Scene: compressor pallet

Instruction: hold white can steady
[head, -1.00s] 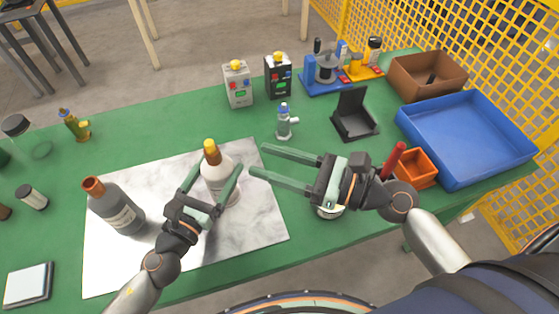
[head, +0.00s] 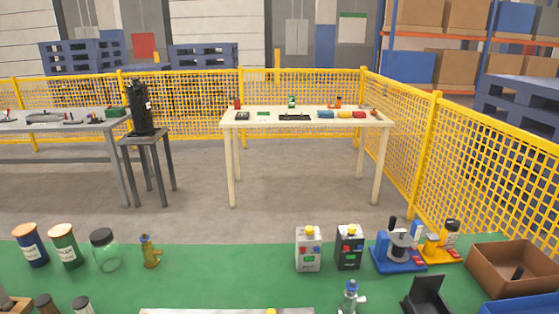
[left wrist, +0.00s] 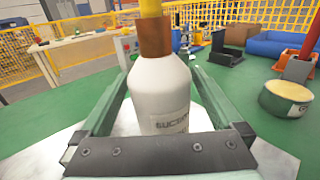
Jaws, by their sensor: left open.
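The white can (left wrist: 160,92) is a white bottle-shaped container with a brown neck and a yellow cap. It stands upright in the left wrist view, with dark lettering low on its front. My left gripper (left wrist: 160,78) is open, with one green finger on each side of the can; the can is between them. A small gap seems to show beside the fingers, but contact cannot be told for sure. In the head view only the tip of the yellow cap (head: 270,311) shows at the bottom edge. My right gripper is in neither current view.
A round tin with a yellowish top (left wrist: 287,97) stands right of the can. On the green table (head: 200,275) are a grey box (head: 308,252), a black box (head: 348,250), a glass jar (head: 106,254) and a brown bin (head: 512,264). Yellow fencing (head: 480,150) stands beyond.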

